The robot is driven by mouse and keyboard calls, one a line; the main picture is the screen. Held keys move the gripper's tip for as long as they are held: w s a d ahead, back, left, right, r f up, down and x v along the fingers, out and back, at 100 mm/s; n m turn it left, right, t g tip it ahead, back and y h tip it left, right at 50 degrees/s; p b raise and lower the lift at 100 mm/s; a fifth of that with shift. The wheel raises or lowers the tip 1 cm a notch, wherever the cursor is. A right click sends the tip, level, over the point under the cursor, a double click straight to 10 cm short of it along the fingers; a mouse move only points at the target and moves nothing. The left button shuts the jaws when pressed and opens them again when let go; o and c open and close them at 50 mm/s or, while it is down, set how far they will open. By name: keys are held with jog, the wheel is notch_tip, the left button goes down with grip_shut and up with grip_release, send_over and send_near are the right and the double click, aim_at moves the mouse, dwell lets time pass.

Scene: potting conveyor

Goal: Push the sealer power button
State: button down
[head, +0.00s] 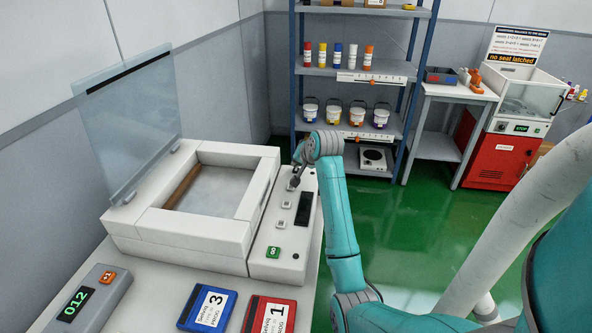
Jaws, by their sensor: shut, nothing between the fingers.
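The sealer (187,230) is a white bench machine with its clear lid (128,97) raised and an open chamber. Its control panel (261,267) runs along the right side. A green button with a pale symbol (273,252) is near the panel's front end; I cannot read the symbol for sure. Small grey buttons (280,224) and a dark display (304,209) lie further back. My gripper (292,186) is shut and empty, pointing down over the far part of the panel, well behind the green button. I cannot tell whether its tips touch the panel.
A blue card (209,308) and a red card (269,316) lie in front of the sealer. A grey box with a green display (76,304) is at front left. A shelf rack (355,72) and a red-based machine (499,150) stand behind. Green floor is clear at right.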

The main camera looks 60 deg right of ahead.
aim_at(298, 170)
jog(key=shift+f, duration=0.15)
jog(key=shift+f, duration=0.3)
dwell(0.5)
jog(key=shift+r, duration=0.45)
jog(key=shift+r, duration=3)
jog(key=shift+s, duration=0.1)
